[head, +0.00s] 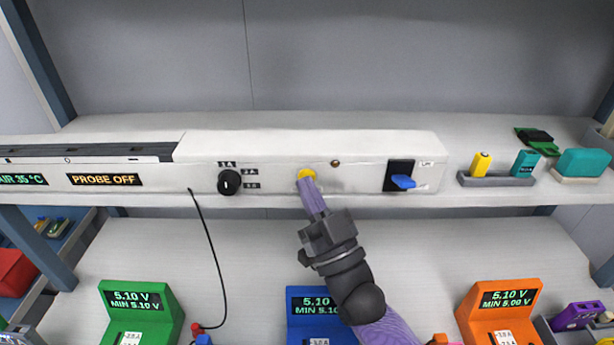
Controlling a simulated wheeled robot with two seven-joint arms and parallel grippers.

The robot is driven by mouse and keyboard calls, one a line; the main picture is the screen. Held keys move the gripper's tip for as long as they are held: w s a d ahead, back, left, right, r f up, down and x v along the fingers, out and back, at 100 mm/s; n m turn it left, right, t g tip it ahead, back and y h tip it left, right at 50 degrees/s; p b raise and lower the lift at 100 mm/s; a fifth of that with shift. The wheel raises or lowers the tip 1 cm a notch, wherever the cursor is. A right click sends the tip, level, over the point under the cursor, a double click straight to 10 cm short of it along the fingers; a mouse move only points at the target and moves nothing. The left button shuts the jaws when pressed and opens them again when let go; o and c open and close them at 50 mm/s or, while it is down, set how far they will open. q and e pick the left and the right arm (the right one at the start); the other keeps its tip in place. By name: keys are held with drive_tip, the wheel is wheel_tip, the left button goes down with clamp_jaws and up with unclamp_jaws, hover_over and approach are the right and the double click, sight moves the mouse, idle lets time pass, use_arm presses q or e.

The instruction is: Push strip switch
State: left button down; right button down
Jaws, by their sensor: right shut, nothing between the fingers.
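A long white strip box (380,145) runs along the shelf. On its front are a black rotary knob (229,182), a yellow round button (307,174) and a blue lever switch (403,182) on a black plate. The blue lever sticks out toward me and to the right. My right gripper (308,182) is shut and empty, its purple fingertips at the yellow button and covering its lower part. I cannot tell whether they press it. The blue lever is clear of the gripper, to its right. My left gripper is not in view.
A small brass dome (335,163) sits beside the button. A display reads PROBE OFF (104,180). A black cable (211,245) hangs left. Green (140,312), blue (306,301) and orange (499,312) meter boxes stand below. A grey tray (495,181) holds yellow and teal blocks.

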drive_tip(key=shift+s+p, duration=0.45)
drive_tip(key=shift+s, duration=0.3)
drive_tip(key=s+p, duration=0.2)
drive_tip(key=s, duration=0.3)
drive_tip(key=shift+p, duration=0.35)
idle(2.1)
